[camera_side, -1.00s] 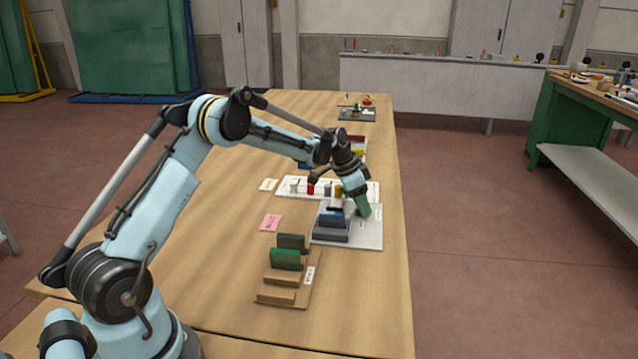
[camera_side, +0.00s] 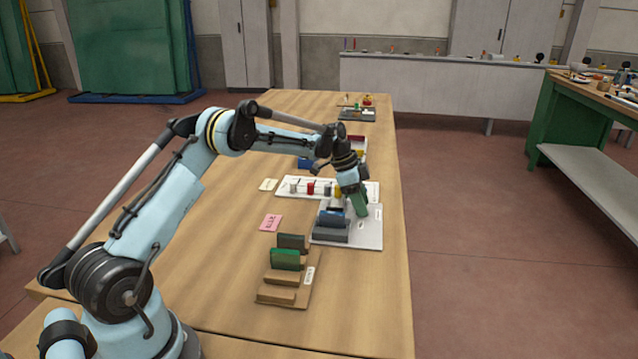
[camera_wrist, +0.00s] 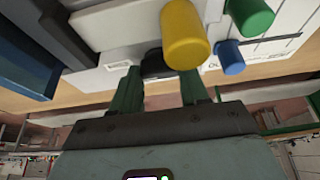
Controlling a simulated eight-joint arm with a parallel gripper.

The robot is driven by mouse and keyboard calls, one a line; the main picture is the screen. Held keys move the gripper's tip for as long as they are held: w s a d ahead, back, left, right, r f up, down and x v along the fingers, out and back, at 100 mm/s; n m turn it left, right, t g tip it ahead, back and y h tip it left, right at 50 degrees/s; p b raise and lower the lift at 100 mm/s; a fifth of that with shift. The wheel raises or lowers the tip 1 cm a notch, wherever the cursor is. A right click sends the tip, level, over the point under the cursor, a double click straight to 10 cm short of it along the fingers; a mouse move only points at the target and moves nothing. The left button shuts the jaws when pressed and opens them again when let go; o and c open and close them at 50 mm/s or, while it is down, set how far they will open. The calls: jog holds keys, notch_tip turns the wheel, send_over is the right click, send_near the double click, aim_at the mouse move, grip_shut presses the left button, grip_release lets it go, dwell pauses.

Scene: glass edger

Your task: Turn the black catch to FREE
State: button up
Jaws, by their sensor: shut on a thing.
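The black catch (camera_wrist: 154,64) shows in the wrist view as a dark piece between my green fingers, partly hidden by them and by a yellow knob. My gripper (camera_wrist: 160,92) is shut on it. In the side view my gripper (camera_side: 360,207) is low over the white board (camera_side: 372,236), at the right of a grey fixture with a blue top (camera_side: 332,220). The catch cannot be made out there. I cannot read which way the catch points.
Close by in the wrist view are a yellow knob (camera_wrist: 185,35), a green knob (camera_wrist: 250,17) and a blue knob (camera_wrist: 229,57). In the side view, a wooden rack with green blocks (camera_side: 286,260) and a pink card (camera_side: 271,222) lie nearby. The table's right edge is close.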

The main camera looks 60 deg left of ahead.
jog(key=o, duration=1.1)
jog(key=shift+c, duration=0.2)
jog(key=shift+r, duration=0.1)
jog(key=v, duration=1.2)
jog(key=shift+d, duration=0.1)
